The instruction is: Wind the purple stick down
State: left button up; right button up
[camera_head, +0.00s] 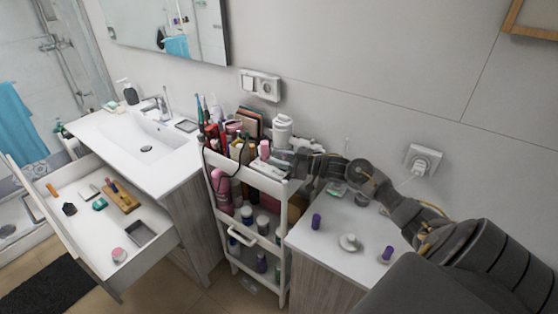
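A short purple cylinder (316,221) stands upright on the white cabinet top (335,255) at the right. A second small purple piece (386,255) is on the same top, farther right. Which of these is the purple stick, and whether either is wound up, is too small to tell. My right gripper (277,160) reaches in from the right over the cart's upper tray, left of and away from both. Its tips are close to a pink cylinder (264,148); contact and finger opening cannot be made out. My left gripper is out of view.
The white cart (290,190) is crowded with bottles and brushes. A white round-based item (349,242) stands between the purple pieces. An open drawer (75,225) with small items juts out at the left, below the sink (150,140). The cabinet top's front part is clear.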

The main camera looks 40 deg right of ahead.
jog(key=shift+c, duration=0.5)
grip_shut()
jog(key=m+h+p, duration=0.1)
jog(key=p, duration=0.1)
jog(key=m+t+h+p, duration=0.1)
jog(key=h, duration=0.1)
jog(key=shift+r+t+p, duration=0.25)
jog(key=shift+t+p, duration=0.05)
jog(key=shift+p, duration=0.1)
jog(key=m+h+p, duration=0.1)
jog(key=m+t+h+p, duration=0.1)
jog(key=shift+d+f+h, duration=0.1)
jog(key=shift+d+h, duration=0.1)
jog(key=shift+h, duration=0.2)
jog(key=shift+w+d+f+m+h+p, duration=0.1)
jog(key=shift+m+h+p, duration=0.2)
jog(key=shift+h, duration=0.25)
jog(key=shift+d+m+h+p, duration=0.1)
jog(key=shift+m+h+p, duration=0.05)
jog(key=shift+m+h, duration=0.35)
jog(key=shift+h, duration=0.35)
jog(key=shift+o, duration=0.5)
grip_release()
